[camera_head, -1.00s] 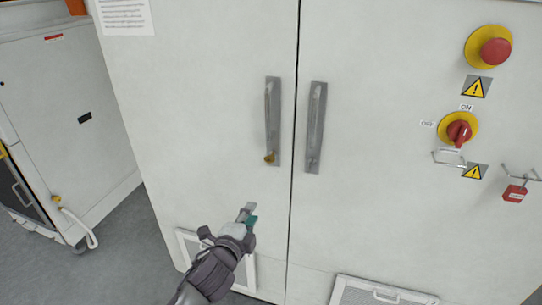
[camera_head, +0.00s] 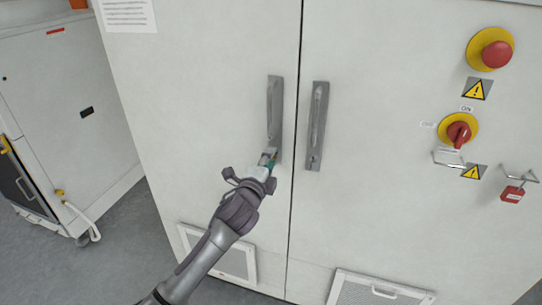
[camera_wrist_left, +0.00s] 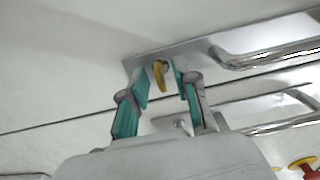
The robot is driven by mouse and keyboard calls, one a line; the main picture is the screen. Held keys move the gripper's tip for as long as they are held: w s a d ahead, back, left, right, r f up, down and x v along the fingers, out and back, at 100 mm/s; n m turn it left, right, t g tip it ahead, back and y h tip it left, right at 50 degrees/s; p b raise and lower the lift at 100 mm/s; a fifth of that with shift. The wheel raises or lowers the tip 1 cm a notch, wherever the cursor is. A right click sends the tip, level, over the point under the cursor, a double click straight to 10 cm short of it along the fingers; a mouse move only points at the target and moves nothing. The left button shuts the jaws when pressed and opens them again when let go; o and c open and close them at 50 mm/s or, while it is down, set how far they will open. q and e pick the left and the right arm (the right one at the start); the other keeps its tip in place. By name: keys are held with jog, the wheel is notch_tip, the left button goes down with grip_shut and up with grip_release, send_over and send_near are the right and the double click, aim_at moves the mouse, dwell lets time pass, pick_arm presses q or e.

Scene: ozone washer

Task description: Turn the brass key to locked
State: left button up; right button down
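The brass key (camera_wrist_left: 160,75) sits in the lock at the end of the left door's handle plate (camera_wrist_left: 190,55). In the left wrist view it stands between the two teal fingertips of my left gripper (camera_wrist_left: 160,88), with a visible gap on either side. In the head view my left gripper (camera_head: 268,159) is at the lower end of the left handle plate (camera_head: 274,105) and hides the key. The left gripper is open around the key. My right gripper is not in view.
The right door's handle (camera_head: 316,125) is just right of the door gap. Farther right are a red emergency button (camera_head: 496,54), a red rotary switch (camera_head: 459,132) and a red padlock (camera_head: 512,194). Vent grilles (camera_head: 385,290) sit low on the doors.

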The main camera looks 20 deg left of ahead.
pick_arm(q)
jog(key=shift+w+d, duration=0.1)
jog(key=shift+w, duration=0.5)
grip_shut()
